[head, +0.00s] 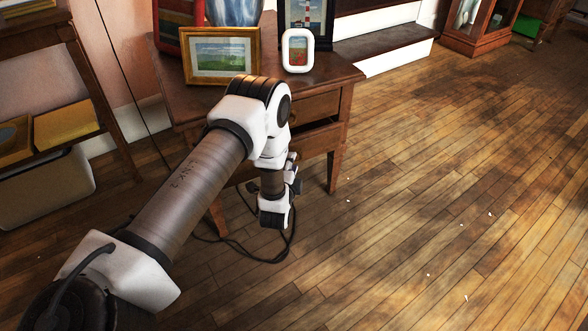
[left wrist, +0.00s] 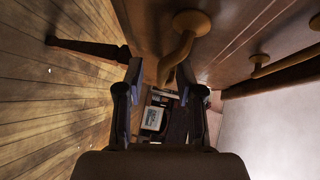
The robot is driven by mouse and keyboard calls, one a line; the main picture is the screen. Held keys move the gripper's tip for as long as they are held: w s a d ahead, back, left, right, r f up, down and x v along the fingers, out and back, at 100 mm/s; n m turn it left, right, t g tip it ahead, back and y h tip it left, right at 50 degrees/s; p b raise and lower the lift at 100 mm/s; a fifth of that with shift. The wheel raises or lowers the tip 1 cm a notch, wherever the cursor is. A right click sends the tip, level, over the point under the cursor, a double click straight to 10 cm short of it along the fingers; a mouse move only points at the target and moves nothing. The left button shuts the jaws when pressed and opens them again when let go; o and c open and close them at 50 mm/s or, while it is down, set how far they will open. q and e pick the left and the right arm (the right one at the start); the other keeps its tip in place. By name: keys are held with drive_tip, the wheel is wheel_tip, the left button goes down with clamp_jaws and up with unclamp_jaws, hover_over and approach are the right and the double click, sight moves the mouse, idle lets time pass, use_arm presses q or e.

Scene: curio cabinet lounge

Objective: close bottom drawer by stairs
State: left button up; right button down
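The wooden side table (head: 347,78) stands by the stairs, with two drawers in its front. The upper drawer (head: 316,106) looks shut. A dark gap shows above the bottom drawer (head: 322,142), which looks partly pulled out; my arm hides much of it. My left gripper (head: 292,172) is low in front of the table. In the left wrist view its fingers (left wrist: 158,80) are apart, with a curved brass-coloured handle (left wrist: 183,42) reaching between them. I cannot tell whether they touch it. A second handle (left wrist: 258,70) is at the right. My right gripper is not in view.
Framed pictures stand on the tabletop, including a gold frame (head: 222,56) and a small white frame (head: 297,50). The stairs (head: 385,45) are behind. A shelf (head: 75,146) is at the left. A dark cable (head: 262,258) lies on the floor. The wooden floor at right is largely clear.

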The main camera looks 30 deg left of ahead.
use_arm(q)
drive_tip(key=shift+w, duration=0.15)
drive_tip(key=shift+a, duration=0.1)
clamp_jaws()
drive_tip(key=w+a, duration=0.1)
drive_tip(key=a, duration=0.1)
drive_tip(key=w+a, duration=0.1)
drive_tip(key=shift+a+r+p, duration=0.1)
drive_tip(key=shift+a+p, duration=0.25)
drive_tip(key=shift+p, duration=0.05)
drive_tip(key=shift+w, duration=0.1)
drive_tip(key=shift+r, duration=0.1)
unclamp_jaws()
drive_tip(key=shift+a, duration=0.1)
